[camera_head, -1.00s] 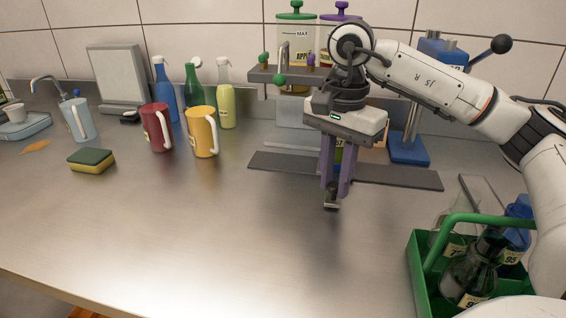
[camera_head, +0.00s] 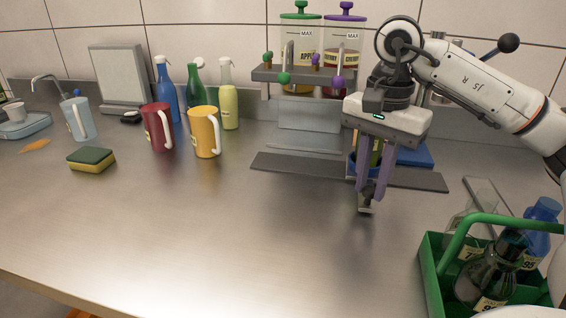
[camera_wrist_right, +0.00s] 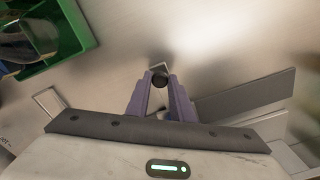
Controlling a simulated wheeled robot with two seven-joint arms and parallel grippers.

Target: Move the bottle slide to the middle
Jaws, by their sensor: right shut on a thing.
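The bottle slide (camera_head: 354,166) shows as a blue holder on the dark rail (camera_head: 290,166), mostly hidden behind my right gripper. A green bottle (camera_head: 377,152) stands in it, seen between the fingers. My right gripper (camera_head: 367,201) points down in front of the rail, shut on the slide's small handle (camera_head: 366,209). In the right wrist view the handle's dark round knob (camera_wrist_right: 160,78) sits between the fingertips. The slide is a little right of the rail's middle, roughly below the purple tap (camera_head: 338,82). My left gripper is out of view.
Dispensers with a green lid (camera_head: 300,45) and a purple lid (camera_head: 343,45) stand behind the rail. A green crate of bottles (camera_head: 432,275) stands at the front right. The middle front counter is clear.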

